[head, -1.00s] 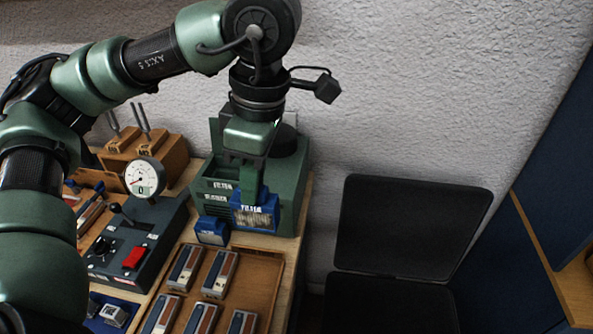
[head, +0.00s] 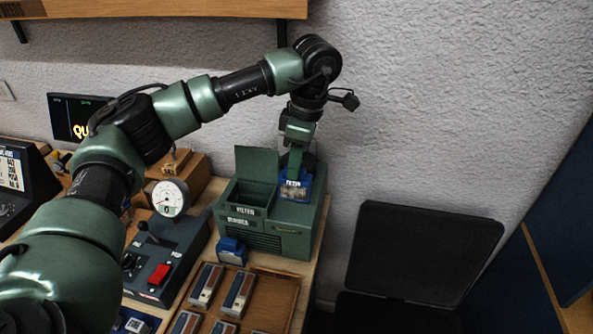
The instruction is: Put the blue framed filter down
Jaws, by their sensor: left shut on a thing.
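The blue framed filter (head: 295,190) has a pale, patterned panel and a white label on its top edge. My left gripper (head: 294,172) points down and is shut on its top edge. The filter is upright at the right part of the top of a green filter box (head: 278,241). I cannot tell whether it touches that top. The box has an open compartment at its left with a raised green lid (head: 256,165). A second, smaller blue piece (head: 232,252) stands on the bench in front of the box. My right gripper is not in view.
A wooden tray (head: 281,292) with several grey-and-brown blocks lies in front of the box. A control box (head: 163,250) with a red button and a round gauge (head: 169,198) stand to the left. A black chair (head: 424,252) is at the right, past the bench edge.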

